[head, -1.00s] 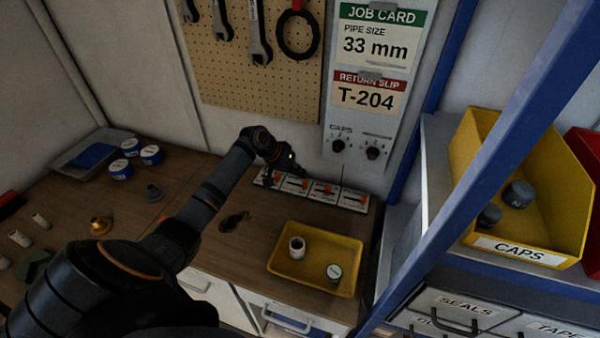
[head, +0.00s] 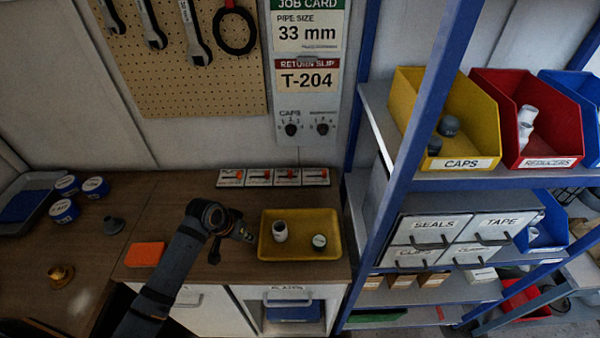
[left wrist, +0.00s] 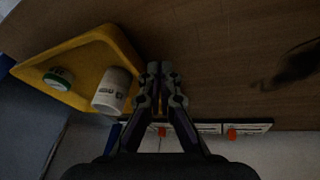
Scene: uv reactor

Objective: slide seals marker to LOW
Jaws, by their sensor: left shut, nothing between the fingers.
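A row of small white cards with red and orange slide markers (head: 287,177) stands at the back of the bench, against the wall. Their lettering is too small to read, so I cannot tell which is the seals one or its setting. In the left wrist view, parts of the row (left wrist: 250,127) show beyond the fingers. My left gripper (head: 249,238) is shut and empty, just left of the yellow tray and in front of the row, apart from it. Its closed fingers (left wrist: 160,72) also show in the left wrist view. My right gripper is not in view.
The yellow tray (head: 333,254) holds a white cup-like part (head: 280,231) and a green-rimmed round part (head: 319,241). An orange block (head: 145,254) lies left of my arm. A blue shelf post (head: 420,120) stands right of the bench. Two dials (head: 307,129) are above the row.

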